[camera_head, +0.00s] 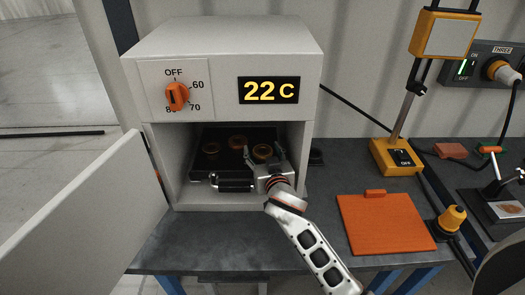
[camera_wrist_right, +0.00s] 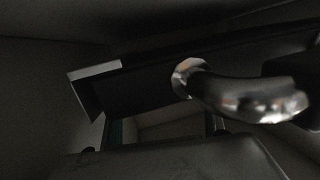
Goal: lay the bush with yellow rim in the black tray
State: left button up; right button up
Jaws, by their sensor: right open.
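The black tray (camera_head: 224,163) lies inside the open white oven, with its handle (camera_head: 236,184) facing out. Several-toned ring-shaped bushes are on it: one at left (camera_head: 211,148), an orange-brown one in the middle (camera_head: 238,142), and one at right (camera_head: 262,152) with a yellowish rim. Rim colours are hard to tell in the shade. My right gripper (camera_head: 263,157) reaches into the oven, its open fingers on either side of the right bush; contact cannot be told. The right wrist view is dark and shows a shiny curved bar (camera_wrist_right: 250,97), but no clear bush. My left gripper is out of view.
The white oven (camera_head: 222,42) reads 22 C; its door (camera_head: 90,215) stands open at left. The oven walls closely bound my right arm. An orange mat (camera_head: 384,224) lies on the bench at right, beside a yellow-based lamp stand (camera_head: 397,157) and a yellow-topped tool (camera_head: 452,218).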

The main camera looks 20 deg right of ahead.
jog(key=shift+r, duration=0.2)
jog(key=s, duration=0.5)
jog(key=s+r, duration=0.1)
jog(key=s, duration=0.1)
jog(key=shift+s+a, duration=0.2)
jog(key=shift+a, duration=0.1)
